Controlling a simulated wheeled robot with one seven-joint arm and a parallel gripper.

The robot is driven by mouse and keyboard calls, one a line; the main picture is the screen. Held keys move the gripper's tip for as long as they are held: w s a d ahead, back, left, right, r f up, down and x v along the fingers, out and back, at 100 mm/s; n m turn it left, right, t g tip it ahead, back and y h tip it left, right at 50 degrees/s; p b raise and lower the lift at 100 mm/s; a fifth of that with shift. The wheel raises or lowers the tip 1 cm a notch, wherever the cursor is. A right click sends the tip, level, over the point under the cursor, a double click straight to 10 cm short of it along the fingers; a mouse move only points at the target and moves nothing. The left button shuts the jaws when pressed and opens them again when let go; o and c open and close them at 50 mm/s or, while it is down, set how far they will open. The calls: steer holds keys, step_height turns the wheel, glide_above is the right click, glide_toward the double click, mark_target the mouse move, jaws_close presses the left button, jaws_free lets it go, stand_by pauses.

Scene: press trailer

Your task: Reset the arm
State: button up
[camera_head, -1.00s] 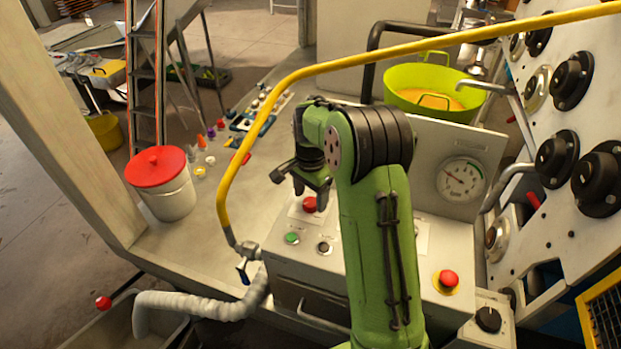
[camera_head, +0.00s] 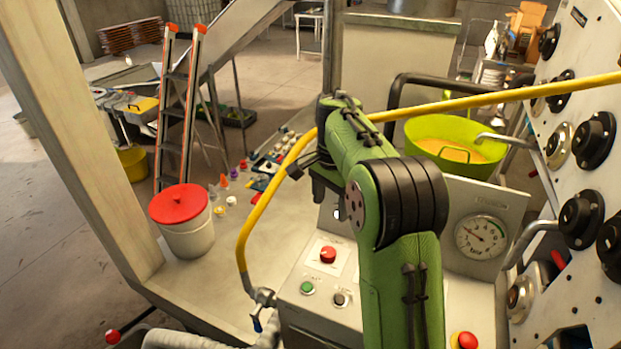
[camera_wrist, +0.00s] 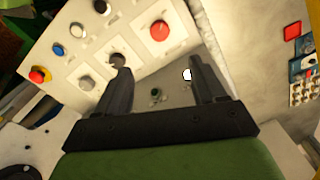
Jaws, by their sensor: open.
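My green arm is raised over the control box, with black bands around its elbow. My gripper (camera_head: 330,197) hangs above the back of the control box (camera_head: 300,312) and points down, clear of the red button (camera_head: 328,254). In the wrist view my gripper (camera_wrist: 160,80) shows two dark fingers spread apart with nothing held between them. Beyond the fingers are the panel's red button (camera_wrist: 159,30) and a dark knob (camera_wrist: 117,61). Part of the control box is hidden behind my arm.
A yellow hose (camera_head: 245,235) arches close by my gripper and arm. A green tub (camera_head: 480,150) stands behind the gauge (camera_head: 481,237). A white bucket with a red lid (camera_head: 180,205) stands at left. A panel with black knobs (camera_head: 594,138) rises at right.

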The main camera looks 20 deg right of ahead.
steer(key=s+a+r+n+t, duration=0.1)
steer(key=s+a+r+n, duration=0.15)
steer(key=s, duration=0.25)
steer(key=s+a+r+n+t+b, duration=0.1)
steer(key=s+a+r+n, duration=0.15)
steer(key=s, duration=0.25)
steer(key=s+a+r+n+t, duration=0.1)
steer(key=s+n, duration=0.2)
steer(key=s, duration=0.2)
steer(key=s+a+f+n+t, duration=0.1)
steer(key=s+f+n, duration=0.1)
steer(key=s, duration=0.4)
steer(key=s+a+f+n+t, duration=0.1)
steer(key=s+a+f+n, duration=0.1)
steer(key=s, duration=0.4)
steer(key=shift+a+f+n+t+b, duration=0.2)
steer(key=shift+f+n+t+b, duration=0.15)
steer(key=shift+f+n, duration=0.4)
steer(key=shift+r, duration=0.15)
steer(key=shift+d, duration=0.1)
